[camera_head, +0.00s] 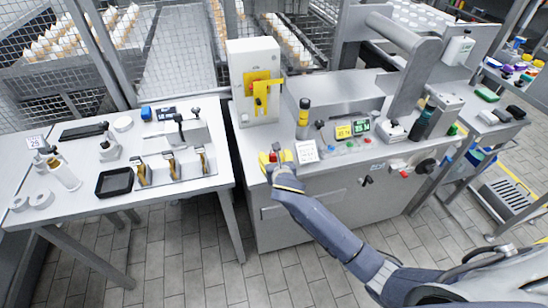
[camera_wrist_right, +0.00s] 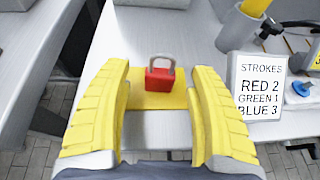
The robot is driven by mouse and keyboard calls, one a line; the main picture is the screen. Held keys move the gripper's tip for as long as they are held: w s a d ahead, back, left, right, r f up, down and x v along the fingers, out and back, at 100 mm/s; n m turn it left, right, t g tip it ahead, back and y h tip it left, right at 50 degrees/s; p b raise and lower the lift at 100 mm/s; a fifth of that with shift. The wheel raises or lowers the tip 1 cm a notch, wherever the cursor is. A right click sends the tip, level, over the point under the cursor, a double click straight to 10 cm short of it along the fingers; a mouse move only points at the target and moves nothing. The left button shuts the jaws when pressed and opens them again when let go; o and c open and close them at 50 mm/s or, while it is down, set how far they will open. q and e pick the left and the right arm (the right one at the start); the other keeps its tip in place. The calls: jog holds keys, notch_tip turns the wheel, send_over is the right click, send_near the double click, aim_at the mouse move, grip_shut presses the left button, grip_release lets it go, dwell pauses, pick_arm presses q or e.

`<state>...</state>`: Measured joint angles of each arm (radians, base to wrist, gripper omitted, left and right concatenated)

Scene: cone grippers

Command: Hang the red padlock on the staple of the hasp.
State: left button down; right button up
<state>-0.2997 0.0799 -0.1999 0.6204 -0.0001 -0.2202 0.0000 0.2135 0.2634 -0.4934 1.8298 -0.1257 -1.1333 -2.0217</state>
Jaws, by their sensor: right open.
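The red padlock (camera_wrist_right: 160,79) stands upright on a yellow pad (camera_wrist_right: 143,101) on the steel bench, its grey shackle on top, in the right wrist view. My right gripper (camera_wrist_right: 162,85) is open, with its yellow fingers on either side of the padlock and gaps between. In the head view the right gripper (camera_head: 275,158) is at the bench's front left edge, and little of the padlock shows. A grey box (camera_head: 243,57) at the back of the bench bears a yellow fitting (camera_head: 262,91), apparently the hasp; I cannot make out its staple. My left gripper is not in view.
A card reading STROKES (camera_wrist_right: 259,80) stands right of the padlock. Behind it is a black-and-yellow post (camera_head: 303,118). A left table (camera_head: 203,180) holds a black tray (camera_head: 114,182) and small tools. A gap separates the table from the bench.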

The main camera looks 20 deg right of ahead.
jog(key=shift+x, duration=1)
grip_shut()
